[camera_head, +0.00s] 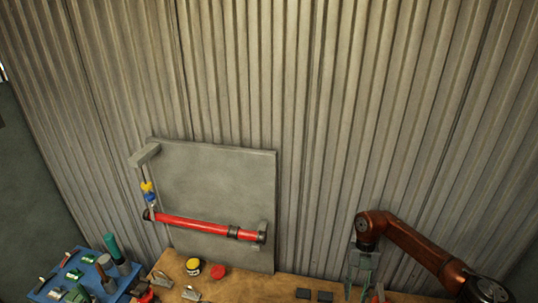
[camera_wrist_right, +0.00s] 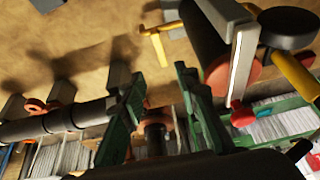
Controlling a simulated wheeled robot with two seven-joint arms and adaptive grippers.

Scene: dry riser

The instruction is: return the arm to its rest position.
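My right arm (camera_head: 425,255) comes in from the lower right in the head view and bends down at its wrist. My right gripper (camera_head: 361,282) hangs low over the table's far edge, to the right of the grey panel. In the right wrist view my right gripper (camera_wrist_right: 160,108) shows two green-padded fingers standing apart. Nothing is clasped between them; an orange-brown ring (camera_wrist_right: 155,125) shows in the gap behind. My left arm and gripper are not in view.
A grey panel (camera_head: 225,175) on the corrugated wall (camera_head: 330,120) carries a red pipe (camera_head: 195,225). A blue tray (camera_head: 85,280) with several parts stands lower left. A yellow-and-black cap (camera_head: 193,267), a red cap (camera_head: 218,272) and dark blocks (camera_head: 302,293) lie on the wooden table (camera_head: 255,287).

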